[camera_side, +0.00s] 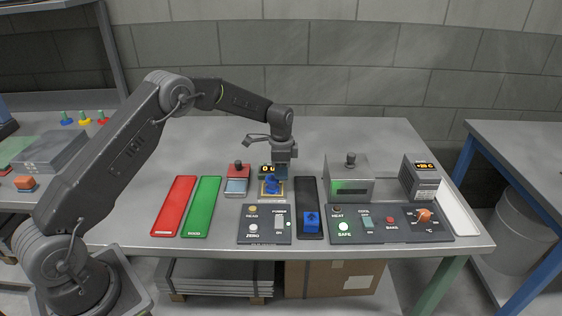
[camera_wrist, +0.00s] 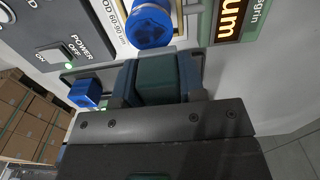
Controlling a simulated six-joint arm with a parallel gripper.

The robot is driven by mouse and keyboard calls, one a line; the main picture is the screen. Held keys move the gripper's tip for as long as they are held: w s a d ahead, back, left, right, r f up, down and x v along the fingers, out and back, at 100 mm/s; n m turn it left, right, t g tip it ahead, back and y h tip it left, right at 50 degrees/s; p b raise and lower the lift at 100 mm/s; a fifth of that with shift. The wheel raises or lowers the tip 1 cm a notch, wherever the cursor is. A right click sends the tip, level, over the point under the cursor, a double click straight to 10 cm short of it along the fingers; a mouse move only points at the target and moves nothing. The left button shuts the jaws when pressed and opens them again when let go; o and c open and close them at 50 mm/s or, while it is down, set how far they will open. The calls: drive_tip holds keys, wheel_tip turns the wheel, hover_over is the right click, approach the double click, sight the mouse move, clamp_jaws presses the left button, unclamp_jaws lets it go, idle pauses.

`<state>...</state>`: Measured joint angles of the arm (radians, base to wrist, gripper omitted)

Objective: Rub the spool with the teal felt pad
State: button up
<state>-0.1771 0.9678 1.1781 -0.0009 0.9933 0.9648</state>
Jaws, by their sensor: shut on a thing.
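My gripper (camera_side: 282,168) points down over the middle of the bench and is shut on a dark teal block, which I take for the felt pad (camera_wrist: 157,82). In the wrist view my gripper (camera_wrist: 157,72) has one finger on each side of this pad. The blue spool (camera_side: 271,186) stands on a small yellow-edged plate just below and left of my gripper. It also shows in the wrist view (camera_wrist: 150,26), beyond the pad, with a narrow gap between them in the picture. I cannot tell the true distance. The pad is mostly hidden in the side view.
A digital gauge (camera_side: 266,169) stands behind the spool. A black tray (camera_side: 307,191) with a blue block (camera_side: 312,222) and a grey hood (camera_side: 349,172) stand right. A switch panel (camera_side: 265,211) lies in front.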

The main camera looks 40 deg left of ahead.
drive_tip(key=shift+s+a+f, duration=0.55)
drive_tip(key=shift+s+a, duration=0.1)
drive_tip(key=shift+s, duration=0.25)
drive_tip(key=shift+c, duration=0.3)
drive_tip(key=shift+s+a, duration=0.5)
drive_tip(key=shift+s, duration=0.2)
drive_tip(key=shift+s+a, duration=0.45)
drive_tip(key=shift+s, duration=0.25)
drive_tip(key=shift+w+d, duration=0.7)
drive_tip(key=shift+w, duration=0.3)
drive_tip(key=shift+w+d, duration=0.7)
drive_tip(key=shift+w, duration=0.25)
drive_tip(key=shift+w+d+r, duration=0.1)
drive_tip(key=shift+w+r, duration=0.05)
drive_tip(key=shift+r, duration=0.5)
drive_tip(key=shift+w+d+r, duration=0.1)
drive_tip(key=shift+w+r, duration=0.05)
drive_tip(key=shift+r, duration=3.35)
